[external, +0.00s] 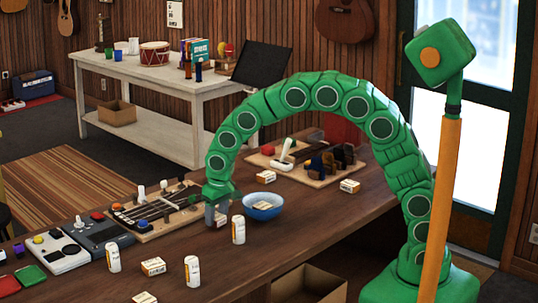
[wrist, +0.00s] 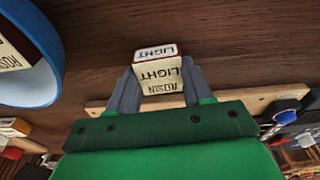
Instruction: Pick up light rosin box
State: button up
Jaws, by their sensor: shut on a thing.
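My gripper (wrist: 155,85) is shut on a small cream box with a red edge, the light rosin box (wrist: 158,72), whose faces read "LIGHT" and "ROSIN" in the wrist view. The box sits between the two grey fingers. In the external view my gripper (external: 216,217) points down over the wooden counter, just left of a blue bowl. The box (external: 222,221) shows there only in part beside the fingers. I cannot tell whether it touches the counter.
The blue bowl (external: 277,212) holds another small box (external: 264,205). White bottles (external: 238,229) and (external: 192,271) stand in front, with more small boxes (external: 153,266) around. A board with a fretboard (external: 150,212) lies left, and another board with tools (external: 315,180) lies behind right.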

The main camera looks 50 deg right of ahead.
aim_at(216, 215)
notch_tip(216, 215, up, 3)
jog(key=shift+s+d, duration=0.1)
jog(key=s+d+r, duration=0.6)
jog(key=s+r, duration=0.3)
jog(key=s, duration=0.3)
jog(key=shift+s+r, duration=0.15)
jog(key=shift+r, duration=0.05)
